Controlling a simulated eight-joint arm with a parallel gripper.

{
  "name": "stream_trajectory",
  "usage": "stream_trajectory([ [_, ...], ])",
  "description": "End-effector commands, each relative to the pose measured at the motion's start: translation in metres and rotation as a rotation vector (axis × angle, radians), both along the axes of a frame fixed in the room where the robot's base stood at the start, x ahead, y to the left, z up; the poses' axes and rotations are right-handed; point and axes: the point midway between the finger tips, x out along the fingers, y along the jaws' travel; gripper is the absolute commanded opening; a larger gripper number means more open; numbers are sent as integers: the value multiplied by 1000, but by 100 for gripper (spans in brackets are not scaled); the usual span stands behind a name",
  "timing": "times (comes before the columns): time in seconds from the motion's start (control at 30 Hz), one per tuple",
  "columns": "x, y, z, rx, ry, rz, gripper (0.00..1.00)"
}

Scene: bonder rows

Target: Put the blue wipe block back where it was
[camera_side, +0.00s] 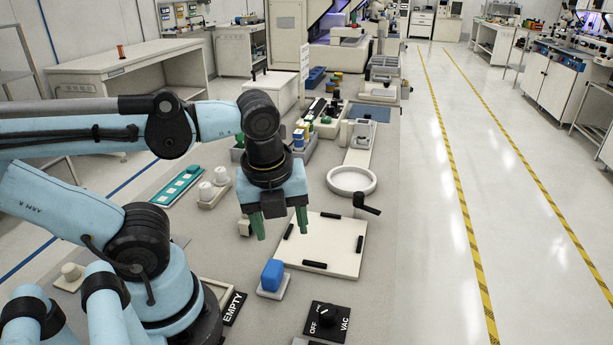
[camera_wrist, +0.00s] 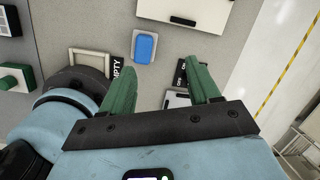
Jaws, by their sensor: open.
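The blue wipe block (camera_side: 272,275) stands on a small pale base plate (camera_side: 283,290) near the front of the bench, left of the black VAC switch panel. In the wrist view my gripper (camera_wrist: 160,88) is also open and empty, apart from the block.
A white square board (camera_side: 323,245) with black clips lies right of my gripper. A black OFF/VAC switch panel (camera_side: 327,321) and an EMPTY label (camera_side: 234,308) flank the block. A white round dish (camera_side: 351,180) and a teal tray (camera_side: 180,186) stand farther back.

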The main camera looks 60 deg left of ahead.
Motion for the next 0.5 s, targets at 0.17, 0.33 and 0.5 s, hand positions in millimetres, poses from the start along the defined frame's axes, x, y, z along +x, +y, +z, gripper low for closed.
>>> stream_trajectory([
  [0.17, 24, -1, -4, -150, -155, 472, 61],
  [0.33, 47, -1, -4, -337, -279, 927, 61],
  [0.5, 68, 2, -2, -554, -365, 1358, 61],
])
